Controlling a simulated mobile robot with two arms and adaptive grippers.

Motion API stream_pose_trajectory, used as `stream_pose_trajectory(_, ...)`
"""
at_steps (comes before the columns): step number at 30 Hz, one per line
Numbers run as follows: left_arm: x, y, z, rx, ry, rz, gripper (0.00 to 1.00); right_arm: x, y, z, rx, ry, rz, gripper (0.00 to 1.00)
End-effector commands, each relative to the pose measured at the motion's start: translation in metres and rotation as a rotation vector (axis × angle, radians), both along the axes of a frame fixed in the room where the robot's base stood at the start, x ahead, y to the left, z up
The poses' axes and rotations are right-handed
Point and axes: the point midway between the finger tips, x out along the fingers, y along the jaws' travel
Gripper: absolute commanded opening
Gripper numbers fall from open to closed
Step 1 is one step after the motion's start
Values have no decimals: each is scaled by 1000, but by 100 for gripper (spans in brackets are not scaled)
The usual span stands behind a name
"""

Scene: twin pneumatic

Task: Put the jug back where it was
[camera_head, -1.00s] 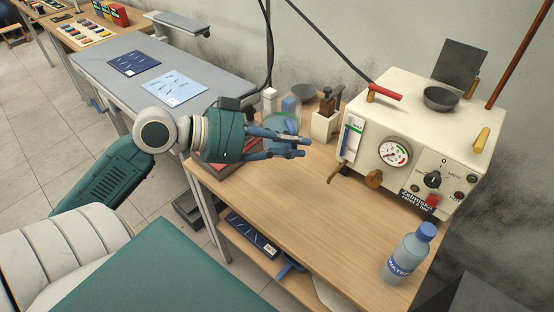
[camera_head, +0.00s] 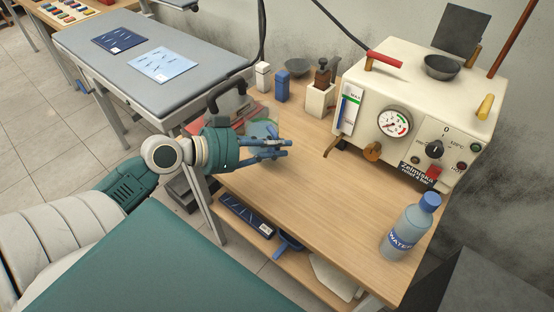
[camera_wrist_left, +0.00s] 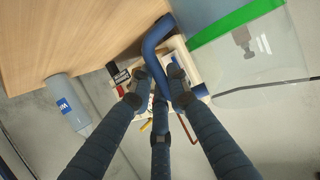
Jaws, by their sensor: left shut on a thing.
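The jug is clear, with a green band (camera_wrist_left: 238,18) and a blue handle (camera_wrist_left: 155,40) in the left wrist view. In the head view its see-through body (camera_head: 262,128) shows faintly behind my left gripper, at the left end of the wooden table. My left gripper (camera_head: 284,148) is shut on the jug's handle; its fingers also fill the middle of the left wrist view (camera_wrist_left: 160,92). My fingers hide part of the jug. I cannot tell whether its base touches the table. My right gripper is not in view.
The wooden table (camera_head: 310,190) is clear in its middle. A cream gauge machine (camera_head: 375,85) stands at the right behind it, and a water bottle (camera_head: 408,228) at the front right.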

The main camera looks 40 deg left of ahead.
Motion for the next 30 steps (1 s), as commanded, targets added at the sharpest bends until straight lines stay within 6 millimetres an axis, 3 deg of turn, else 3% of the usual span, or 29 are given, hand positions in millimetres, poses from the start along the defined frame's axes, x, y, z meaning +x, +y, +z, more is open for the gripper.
stream_pose_trajectory(5,1,0,-11,0,-5,1,0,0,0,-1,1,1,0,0)
stream_pose_trajectory(13,1,1,-46,0,-4,3,0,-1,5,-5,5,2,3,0)
stream_pose_trajectory(26,1,0,-53,2,-6,1,0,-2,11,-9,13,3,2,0)
stream_pose_trajectory(27,0,0,-53,1,-1,1,24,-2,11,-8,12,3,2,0)
stream_pose_trajectory(29,0,0,-53,1,-1,1,35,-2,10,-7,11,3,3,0)
stream_pose_trajectory(30,0,0,-53,1,-1,1,35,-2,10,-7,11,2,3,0)
